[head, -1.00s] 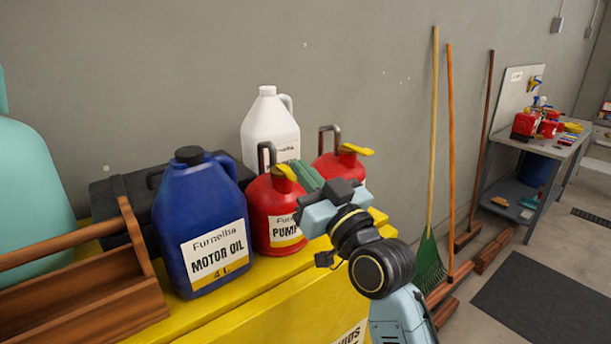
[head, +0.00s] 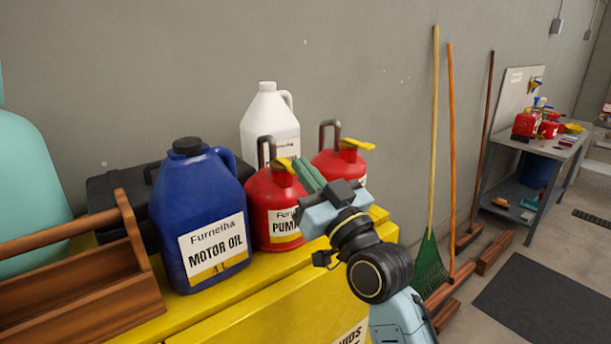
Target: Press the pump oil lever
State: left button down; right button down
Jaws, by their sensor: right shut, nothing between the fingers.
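Two red pump oil cans stand on the yellow cabinet. The nearer can (head: 268,210) has a label partly reading "PUMP", a dark curved spout and a yellow lever (head: 285,164) on top. The second can (head: 333,163) stands behind it to the right, with its own yellow lever (head: 358,144). My right gripper (head: 302,166) is shut and empty. Its green fingers point up and left, with the tips beside the nearer can's lever, just to its right. I cannot tell whether they touch it. The gripper hides part of both cans. My left gripper is out of view.
A blue motor oil jug (head: 202,215) stands left of the nearer can, with a wooden tool carrier (head: 75,284) further left. A white jug (head: 270,122) stands behind, near the wall. A black case (head: 112,200) lies behind the blue jug. Brooms lean on the wall at right.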

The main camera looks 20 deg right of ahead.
jog(key=f+t+b, duration=0.1)
jog(key=f+b, duration=0.1)
jog(key=b, duration=0.2)
jog(key=shift+t+y, duration=0.3)
jog(key=shift+t, duration=0.1)
jog(key=shift+r, duration=0.15)
notch_tip(320, 180, up, 4)
jog(key=s+p, duration=0.2)
jog(key=p, duration=0.2)
jog(key=w+f+b+v, duration=0.1)
jog(key=b+v, duration=0.2)
jog(key=v, duration=0.7)
jog(key=shift+w+d+f, duration=0.1)
jog(key=shift+d+f, duration=0.05)
